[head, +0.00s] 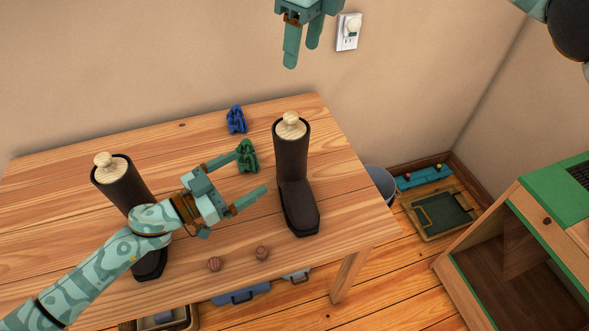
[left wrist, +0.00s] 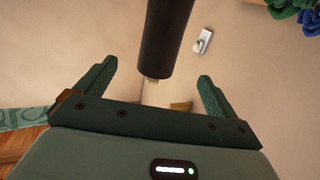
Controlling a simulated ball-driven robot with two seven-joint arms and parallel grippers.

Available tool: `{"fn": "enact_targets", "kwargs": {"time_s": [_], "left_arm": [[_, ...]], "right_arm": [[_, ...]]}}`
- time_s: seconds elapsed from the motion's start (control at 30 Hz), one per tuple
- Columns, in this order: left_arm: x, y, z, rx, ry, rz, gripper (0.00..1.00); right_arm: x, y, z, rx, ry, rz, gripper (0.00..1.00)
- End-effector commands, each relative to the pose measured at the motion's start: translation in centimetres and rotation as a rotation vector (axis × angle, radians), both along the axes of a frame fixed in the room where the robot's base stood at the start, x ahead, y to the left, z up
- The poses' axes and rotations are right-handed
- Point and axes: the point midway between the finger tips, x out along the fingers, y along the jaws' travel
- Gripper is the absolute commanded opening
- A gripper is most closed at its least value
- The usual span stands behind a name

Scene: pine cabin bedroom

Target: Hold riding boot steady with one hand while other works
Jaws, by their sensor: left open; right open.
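Two dark riding boots stand upright on the wooden table, each with a pale wooden knob in its top. The right boot (head: 294,165) is clear in the head view; the left boot (head: 121,184) is partly hidden behind my left arm. My left gripper (head: 249,174) is open and empty, its fingers pointing towards the right boot, with a gap between. In the left wrist view a dark boot shaft (left wrist: 168,38) shows beyond and between the open fingers (left wrist: 157,78). My right gripper (head: 302,54) is open and empty, high above the table's back edge.
A green item (head: 248,155) and a blue item (head: 236,119) lie behind my left gripper. Two small brown balls (head: 214,264) (head: 262,253) lie near the front edge. A green-topped cabinet (head: 556,190) stands at right.

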Motion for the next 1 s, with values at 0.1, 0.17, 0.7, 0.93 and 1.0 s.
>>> {"fn": "enact_targets", "kwargs": {"time_s": [0.1, 0.17, 0.7, 0.93, 1.0], "left_arm": [[1.9, -2.3, 0.1, -0.002, -0.004, 0.001, 0.95], [2.7, -3.5, 0.2, -0.002, -0.004, -0.001, 0.95], [7.4, -9.7, 0.0, 0.0, 0.0, 0.0, 0.95], [7.4, -9.7, 0.0, 0.001, -0.001, 0.001, 0.95], [7.4, -9.7, 0.0, 0.001, -0.001, 0.001, 0.84]], "right_arm": [[0.0, 0.0, -0.1, 0.0, 0.001, 0.0, 0.54], [0.0, 0.0, -0.1, 0.0, 0.001, 0.0, 0.54], [0.0, 0.0, -0.1, 0.0, 0.001, 0.0, 0.54], [0.0, 0.0, -0.1, 0.0, 0.001, 0.0, 0.54], [0.0, 0.0, -0.1, 0.0, 0.001, 0.0, 0.54]]}}
